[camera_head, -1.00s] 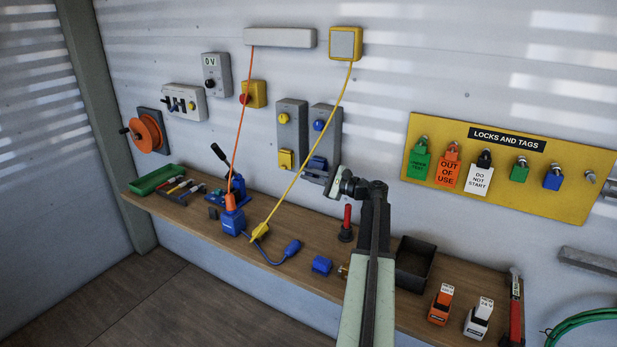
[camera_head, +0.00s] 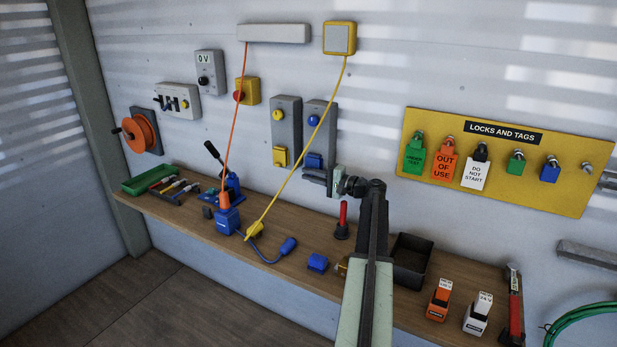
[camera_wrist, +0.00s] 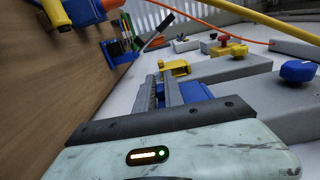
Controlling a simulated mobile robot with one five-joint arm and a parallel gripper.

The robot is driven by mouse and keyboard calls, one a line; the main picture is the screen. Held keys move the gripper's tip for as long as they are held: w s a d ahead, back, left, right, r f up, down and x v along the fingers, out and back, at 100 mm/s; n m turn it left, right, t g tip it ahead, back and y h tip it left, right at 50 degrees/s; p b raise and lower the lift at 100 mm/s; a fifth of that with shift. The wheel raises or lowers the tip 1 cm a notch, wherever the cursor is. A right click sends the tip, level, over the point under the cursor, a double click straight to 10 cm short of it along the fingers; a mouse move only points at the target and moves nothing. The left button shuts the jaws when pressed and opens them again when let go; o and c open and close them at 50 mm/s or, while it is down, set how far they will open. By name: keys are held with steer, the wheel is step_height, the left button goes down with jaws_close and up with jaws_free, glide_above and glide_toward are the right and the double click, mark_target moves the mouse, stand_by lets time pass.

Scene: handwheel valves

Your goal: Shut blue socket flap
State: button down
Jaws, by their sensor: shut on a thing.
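The blue socket flap (camera_head: 314,160) is on the lower front of a grey wall box (camera_head: 318,130) with a blue knob (camera_head: 313,120). It looks nearly flat to the box, though its exact angle is hard to tell. My gripper (camera_head: 314,174) comes from the right, at the flap's lower edge. In the wrist view, my two jaws (camera_wrist: 163,88) are close together, with the blue flap (camera_wrist: 200,91) against and behind them. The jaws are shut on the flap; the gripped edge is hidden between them.
A matching grey box with a yellow knob and yellow flap (camera_head: 280,157) is just left. A yellow cable (camera_head: 305,140) hangs close in front. Below, the bench (camera_head: 200,222) holds a red-handled tool (camera_head: 342,215), a blue plug (camera_head: 288,245) and a black tray (camera_head: 411,262).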

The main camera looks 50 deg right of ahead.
steer(key=c, duration=1.4)
jaws_free()
steer(key=shift+c, duration=0.2)
steer(key=v, duration=0.8)
steer(key=shift+w+a, duration=0.1)
steer(key=shift+w, duration=0.05)
